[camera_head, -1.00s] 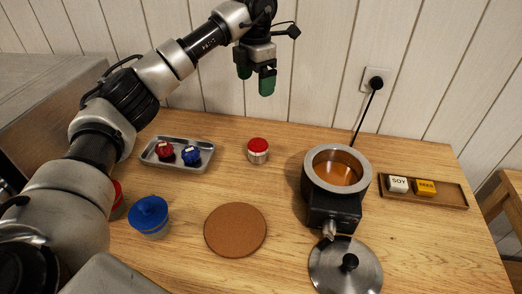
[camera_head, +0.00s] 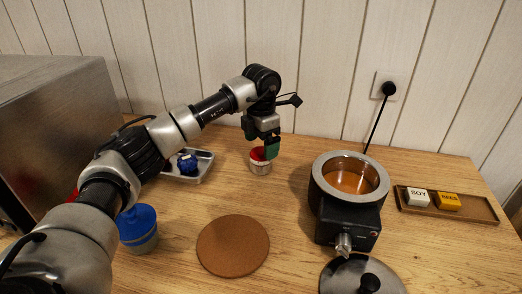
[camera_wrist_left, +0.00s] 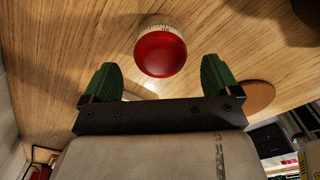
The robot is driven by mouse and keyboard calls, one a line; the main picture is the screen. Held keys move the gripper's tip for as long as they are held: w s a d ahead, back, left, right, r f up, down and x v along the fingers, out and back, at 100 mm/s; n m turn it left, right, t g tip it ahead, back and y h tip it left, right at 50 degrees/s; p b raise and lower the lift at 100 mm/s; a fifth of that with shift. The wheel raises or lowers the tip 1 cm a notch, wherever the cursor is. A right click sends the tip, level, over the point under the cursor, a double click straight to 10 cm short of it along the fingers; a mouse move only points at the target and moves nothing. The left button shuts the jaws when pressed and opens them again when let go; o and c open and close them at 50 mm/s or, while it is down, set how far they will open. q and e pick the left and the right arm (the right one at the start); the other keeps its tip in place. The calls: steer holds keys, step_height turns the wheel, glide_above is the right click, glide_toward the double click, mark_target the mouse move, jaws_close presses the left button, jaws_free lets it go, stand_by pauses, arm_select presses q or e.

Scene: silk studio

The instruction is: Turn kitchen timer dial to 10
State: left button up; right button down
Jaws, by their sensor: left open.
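The kitchen timer (camera_head: 261,166) is a small white cylinder with a red dial on top. It stands upright on the wooden table near the back middle. In the left wrist view the red dial (camera_wrist_left: 160,55) faces the camera, with a white marked rim; I cannot read its setting. My left gripper (camera_head: 262,148) is at the timer's top in the head view and partly hides the red dial. In the left wrist view its green fingers (camera_wrist_left: 160,78) are open and wide apart, with the dial ahead of and between them, and nothing held. My right gripper is not in view.
A metal tray (camera_head: 206,164) with a blue item (camera_head: 187,163) is partly behind my left arm. A blue-lidded jar (camera_head: 138,229), a cork mat (camera_head: 233,246), a wax pot (camera_head: 346,222), a metal lid (camera_head: 340,277) and a wooden tray (camera_head: 470,208) with two labelled blocks surround the timer.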

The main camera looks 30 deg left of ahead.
arm_select(q)
steer(key=shift+f, duration=1.5)
steer(key=shift+c, duration=0.3)
steer(key=c, duration=0.9)
steer(key=shift+m, duration=0.4)
steer(key=m, duration=0.4)
steer(key=shift+m, duration=0.3)
steer(key=m, duration=0.5)
steer(key=shift+m, duration=0.3)
